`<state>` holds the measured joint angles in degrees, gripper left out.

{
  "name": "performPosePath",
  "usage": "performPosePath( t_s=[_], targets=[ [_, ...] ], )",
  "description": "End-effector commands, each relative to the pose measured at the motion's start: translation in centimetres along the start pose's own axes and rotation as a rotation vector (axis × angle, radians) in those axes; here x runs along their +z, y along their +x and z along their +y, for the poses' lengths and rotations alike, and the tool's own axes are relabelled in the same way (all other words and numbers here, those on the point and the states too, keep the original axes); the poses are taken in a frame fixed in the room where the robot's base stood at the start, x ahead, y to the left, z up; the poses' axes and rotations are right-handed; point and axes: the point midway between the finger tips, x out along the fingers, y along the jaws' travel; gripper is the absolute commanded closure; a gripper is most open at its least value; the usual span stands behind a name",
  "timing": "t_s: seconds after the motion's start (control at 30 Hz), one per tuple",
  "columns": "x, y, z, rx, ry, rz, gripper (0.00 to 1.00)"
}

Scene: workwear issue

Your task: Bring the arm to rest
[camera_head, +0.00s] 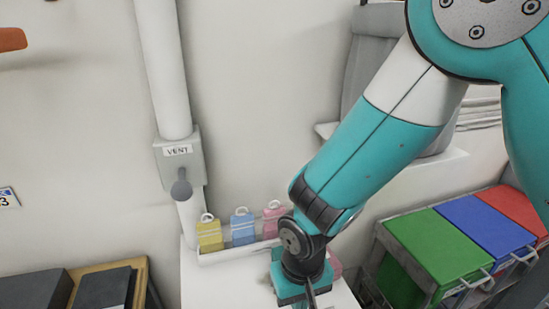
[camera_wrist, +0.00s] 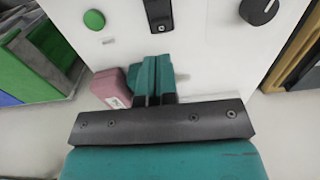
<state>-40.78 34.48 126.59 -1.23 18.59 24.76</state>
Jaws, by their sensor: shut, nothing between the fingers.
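My teal arm (camera_head: 370,148) reaches down from the upper right in the head view. My gripper (camera_head: 309,297) points down at its lower end, over a white cabinet top (camera_head: 230,285). In the wrist view my gripper (camera_wrist: 156,68) has its two teal fingers together with nothing between them. A pink block-like item (camera_wrist: 113,88) with a white label is just left of the fingers. It also shows partly behind the gripper in the head view (camera_head: 335,265). I cannot tell whether the fingers touch it.
Yellow (camera_head: 209,235), blue (camera_head: 243,228) and pink (camera_head: 272,218) tags stand in a rack behind my gripper. A vent pipe (camera_head: 163,70) runs down the wall. Green (camera_head: 437,245), blue (camera_head: 487,225) and red (camera_head: 515,208) bins stand right. The wrist view shows a green button (camera_wrist: 94,19) and black knob (camera_wrist: 259,10).

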Motion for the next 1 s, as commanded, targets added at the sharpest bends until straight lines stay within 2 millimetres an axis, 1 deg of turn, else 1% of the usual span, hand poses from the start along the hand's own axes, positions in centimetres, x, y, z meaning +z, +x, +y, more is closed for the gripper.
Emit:
performPosePath(
  t_s=[0.07,0.17,0.2,0.27,0.3,0.4,0.43,0.5,0.6,0.7,0.77,1.0],
  targets=[
    [0.1,-2.3,0.7,-0.041,-0.006,0.009,1.00],
    [1.3,-6.1,2.0,-0.112,-0.038,0.020,1.00],
    [2.0,-7.7,2.5,-0.142,-0.058,0.027,1.00],
    [3.4,-10.0,3.4,-0.183,-0.091,0.042,1.00],
    [4.4,-11.4,3.9,-0.208,-0.116,0.054,1.00],
    [7.1,-14.2,4.9,-0.257,-0.184,0.088,1.00],
    [7.9,-14.8,5.1,-0.268,-0.203,0.098,1.00],
    [9.5,-16.0,5.5,-0.286,-0.246,0.121,1.00],
    [11.3,-16.9,5.8,-0.301,-0.293,0.144,1.00],
    [12.3,-17.4,6.0,-0.307,-0.321,0.157,1.00],
    [12.6,-17.5,6.0,-0.308,-0.328,0.159,1.00],
    [12.6,-17.5,6.0,-0.308,-0.328,0.159,1.00]
  ],
)
